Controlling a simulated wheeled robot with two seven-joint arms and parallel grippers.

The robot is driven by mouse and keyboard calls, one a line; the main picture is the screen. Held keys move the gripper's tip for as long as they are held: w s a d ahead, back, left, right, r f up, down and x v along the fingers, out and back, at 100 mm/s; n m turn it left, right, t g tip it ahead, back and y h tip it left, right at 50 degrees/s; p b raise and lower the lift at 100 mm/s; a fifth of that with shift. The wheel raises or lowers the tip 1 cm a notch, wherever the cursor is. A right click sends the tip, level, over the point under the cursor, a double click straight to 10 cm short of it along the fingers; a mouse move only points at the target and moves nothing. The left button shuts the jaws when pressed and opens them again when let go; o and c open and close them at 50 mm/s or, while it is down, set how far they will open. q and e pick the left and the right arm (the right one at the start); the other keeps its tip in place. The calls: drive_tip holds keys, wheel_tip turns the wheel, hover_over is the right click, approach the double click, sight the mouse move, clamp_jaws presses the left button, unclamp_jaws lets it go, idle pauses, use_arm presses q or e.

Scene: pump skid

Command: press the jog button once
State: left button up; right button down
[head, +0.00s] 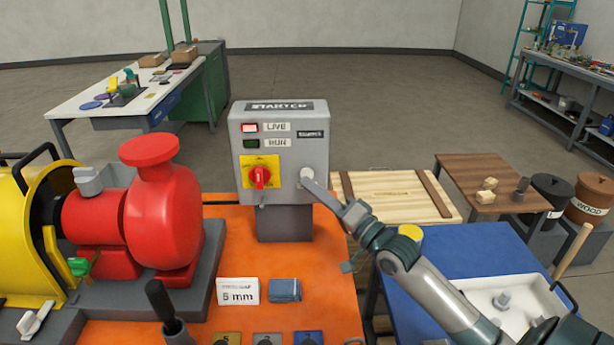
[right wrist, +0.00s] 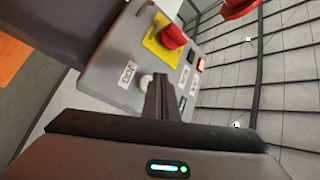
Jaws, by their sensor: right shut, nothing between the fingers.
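The grey starter box (head: 280,185) stands upright on a dark foot at the back of the orange skid. The pale round jog button (head: 306,174) is low on the right of its face. In the right wrist view the pale button (right wrist: 146,81) sits next to a small label that reads JOG. My right gripper (head: 310,184) is shut and empty, its fingertips at the button and partly covering it. In the right wrist view the closed fingers (right wrist: 161,88) reach the box face beside the button. I cannot tell whether they touch it. My left gripper is not in view.
A red rotary switch (head: 260,178) on a yellow plate is left of the button. Above it, the LIVE lamp (head: 250,128) looks lit and the RUN lamp (head: 250,143) dark. A red pump (head: 165,210) stands left; a blue table (head: 470,255) is right, under my right arm.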

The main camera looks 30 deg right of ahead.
drive_tip(key=shift+w+d, duration=0.1)
drive_tip(key=shift+w, duration=0.1)
idle(0.7)
drive_tip(key=shift+w+d, duration=0.1)
drive_tip(key=shift+w, duration=0.1)
drive_tip(key=shift+w+d, duration=0.25)
drive_tip(key=shift+w, duration=0.1)
idle(1.1)
drive_tip(key=shift+s+a, duration=0.1)
drive_tip(key=shift+s, duration=0.05)
idle(0.3)
drive_tip(key=shift+s+a+p, duration=0.35)
drive_tip(key=shift+s+p, duration=0.25)
drive_tip(key=shift+p, duration=0.1)
